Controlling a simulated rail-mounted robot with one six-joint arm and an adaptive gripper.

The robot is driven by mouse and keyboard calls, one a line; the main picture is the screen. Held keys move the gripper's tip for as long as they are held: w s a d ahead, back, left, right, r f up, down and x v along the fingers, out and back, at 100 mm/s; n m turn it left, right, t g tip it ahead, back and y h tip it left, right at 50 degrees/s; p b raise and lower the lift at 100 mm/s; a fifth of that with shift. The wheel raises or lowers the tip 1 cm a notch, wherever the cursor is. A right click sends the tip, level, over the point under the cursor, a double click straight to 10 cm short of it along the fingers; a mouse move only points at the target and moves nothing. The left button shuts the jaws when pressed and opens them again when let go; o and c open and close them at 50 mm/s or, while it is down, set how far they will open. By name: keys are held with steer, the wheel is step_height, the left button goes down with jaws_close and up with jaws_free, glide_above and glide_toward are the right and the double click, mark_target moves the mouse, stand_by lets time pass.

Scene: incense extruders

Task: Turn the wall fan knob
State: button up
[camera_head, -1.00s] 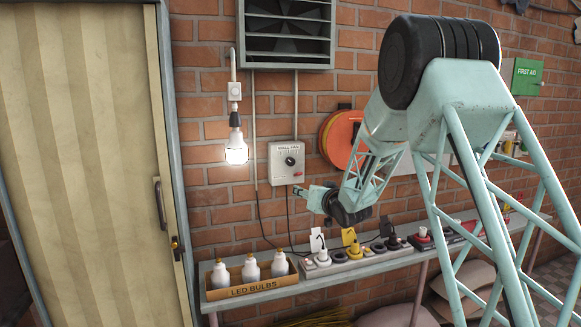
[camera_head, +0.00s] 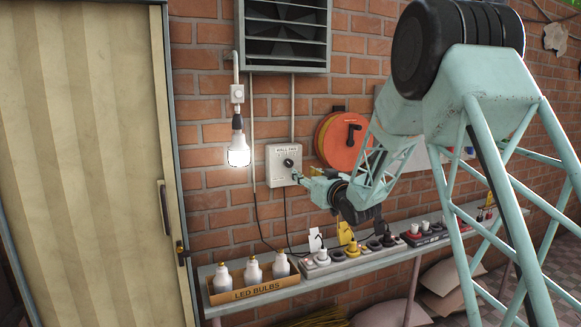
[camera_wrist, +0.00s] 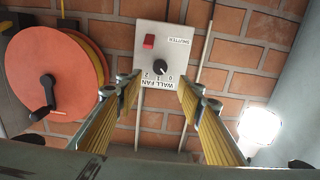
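The wall fan control box (camera_head: 277,172) is a pale grey panel on the brick wall under the vent. Its round black knob (camera_head: 289,162) shows near the middle. In the wrist view the box (camera_wrist: 150,35) appears upside down, with the knob (camera_wrist: 160,66), a red switch (camera_wrist: 149,41) and number marks beside the knob. My gripper (camera_wrist: 158,80) is open and empty. Its two fingers stand apart, with the knob between their tips in the picture. In the head view my gripper (camera_head: 299,178) is close to the box's right edge. Whether it touches cannot be told.
The louvred wall fan (camera_head: 287,35) is above the box. A lit bulb (camera_head: 238,151) hangs left of it. An orange cable reel (camera_head: 342,140) is to its right. Below, a shelf (camera_head: 262,298) holds the LED bulbs box (camera_head: 252,291) and power strips with plugs.

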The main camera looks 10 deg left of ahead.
mark_target(290, 164)
steer(key=shift+w+a, duration=0.1)
steer(key=shift+w, duration=0.05)
steer(key=shift+b+x, duration=0.8)
steer(key=shift+x, duration=5.95)
steer(key=c, duration=0.9)
steer(key=shift+o, duration=0.2)
